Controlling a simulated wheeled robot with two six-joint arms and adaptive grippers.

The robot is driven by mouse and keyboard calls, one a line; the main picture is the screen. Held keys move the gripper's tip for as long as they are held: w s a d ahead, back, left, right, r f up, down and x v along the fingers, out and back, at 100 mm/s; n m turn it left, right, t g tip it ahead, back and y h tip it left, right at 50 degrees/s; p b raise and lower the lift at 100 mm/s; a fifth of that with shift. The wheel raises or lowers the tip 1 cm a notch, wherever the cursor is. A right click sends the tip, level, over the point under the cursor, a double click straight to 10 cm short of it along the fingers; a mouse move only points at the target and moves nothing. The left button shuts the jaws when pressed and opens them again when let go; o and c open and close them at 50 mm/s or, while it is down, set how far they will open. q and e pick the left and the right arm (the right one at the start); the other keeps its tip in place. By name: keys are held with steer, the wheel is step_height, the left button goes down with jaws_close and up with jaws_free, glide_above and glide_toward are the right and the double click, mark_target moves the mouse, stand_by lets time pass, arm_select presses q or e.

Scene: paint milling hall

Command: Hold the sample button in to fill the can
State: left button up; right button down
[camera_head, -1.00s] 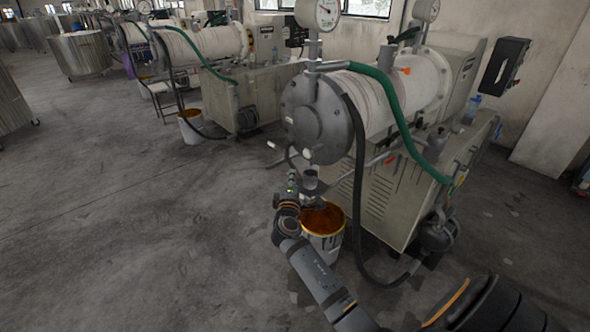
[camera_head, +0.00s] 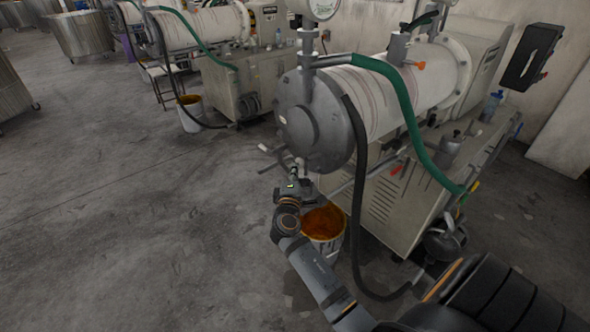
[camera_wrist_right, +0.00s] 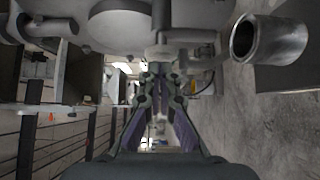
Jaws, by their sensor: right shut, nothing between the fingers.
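My right gripper (camera_head: 296,178) is shut and empty, just under the round front end of the mill (camera_head: 312,125). In the right wrist view its fingertips (camera_wrist_right: 158,72) meet close below a grey stem with a flange (camera_wrist_right: 162,45) on the mill. I cannot tell whether they touch it, nor whether it is the sample button. An open metal cup (camera_wrist_right: 272,40), perhaps the can, shows at the upper right of that view, with a dark mouth. What is in it I cannot see. In the head view my arm and gripper hide that spot. My left gripper is not in view.
A bucket of orange-brown paint (camera_head: 322,224) stands on the floor below my right gripper. A black hose (camera_head: 357,210) and a green hose (camera_head: 393,105) run down the mill. Open concrete floor (camera_head: 130,220) lies to the left.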

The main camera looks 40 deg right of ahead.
steer(key=shift+d, duration=0.85)
steer(key=shift+r, duration=0.4)
stand_by(1.1)
stand_by(5.7)
